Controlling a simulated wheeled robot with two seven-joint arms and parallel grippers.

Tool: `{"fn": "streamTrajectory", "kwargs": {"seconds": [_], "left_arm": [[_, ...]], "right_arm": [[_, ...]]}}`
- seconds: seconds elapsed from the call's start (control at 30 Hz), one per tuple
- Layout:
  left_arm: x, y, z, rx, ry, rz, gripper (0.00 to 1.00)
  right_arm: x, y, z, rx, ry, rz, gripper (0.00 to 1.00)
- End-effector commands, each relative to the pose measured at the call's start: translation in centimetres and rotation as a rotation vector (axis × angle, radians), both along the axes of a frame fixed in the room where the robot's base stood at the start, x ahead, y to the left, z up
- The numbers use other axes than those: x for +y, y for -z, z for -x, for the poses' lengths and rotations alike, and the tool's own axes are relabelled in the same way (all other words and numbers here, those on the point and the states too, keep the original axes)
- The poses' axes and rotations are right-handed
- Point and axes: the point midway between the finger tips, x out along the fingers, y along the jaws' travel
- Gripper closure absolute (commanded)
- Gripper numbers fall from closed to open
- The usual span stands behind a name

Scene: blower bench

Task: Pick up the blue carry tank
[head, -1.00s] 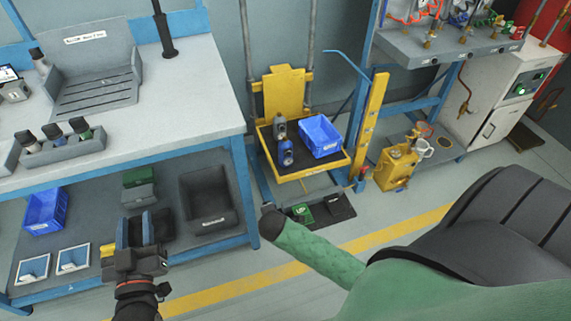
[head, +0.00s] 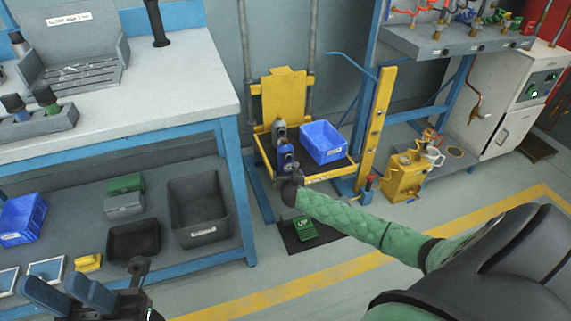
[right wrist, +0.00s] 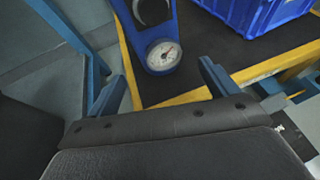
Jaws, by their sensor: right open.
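The blue carry tank (head: 287,157) stands on the dark deck of the yellow lift platform (head: 322,177), near its front left corner. In the right wrist view the tank (right wrist: 178,32) shows a round gauge (right wrist: 163,55) and a dark ring above it. My right gripper (head: 289,186) is at the platform's front edge, just in front of the tank. Its fingers (right wrist: 162,84) are apart with nothing between them, on either side of the tank's line and short of it. My left gripper (head: 68,295) is open and empty at the lower left, in front of the bench.
A yellow post (head: 374,125) rises right of the platform. A green pedal (head: 306,229) lies on the floor below. The bench (head: 170,110) is at left.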

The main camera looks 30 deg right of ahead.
Motion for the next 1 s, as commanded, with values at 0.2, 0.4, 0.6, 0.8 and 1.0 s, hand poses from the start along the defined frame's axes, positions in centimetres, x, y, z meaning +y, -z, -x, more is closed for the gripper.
{"fn": "streamTrajectory", "kwargs": {"seconds": [0.2, 0.4, 0.6, 0.8, 1.0], "left_arm": [[-0.2, 0.5, -0.1, -0.002, 0.018, 0.008, 0.64], [-0.5, 1.7, -0.1, -0.003, 0.036, 0.01, 0.64], [-0.8, 2.5, -0.2, 0.006, 0.03, -0.012, 0.64], [-0.9, 2.6, -0.3, 0.01, 0.028, -0.019, 0.64], [-0.9, 2.6, -0.2, 0.009, 0.029, -0.018, 0.64]], "right_arm": [[-0.8, 1.0, -1.7, 0.0, 0.003, -0.001, 0.14], [-1.7, 2.3, -3.6, -0.002, 0.004, -0.003, 0.14], [-2.6, 3.0, -5.4, 0.0, 0.005, -0.004, 0.14], [-2.8, 2.9, -5.7, 0.0, 0.002, -0.004, 0.14], [-2.8, 3.0, -5.7, 0.0, 0.002, -0.004, 0.32]]}}
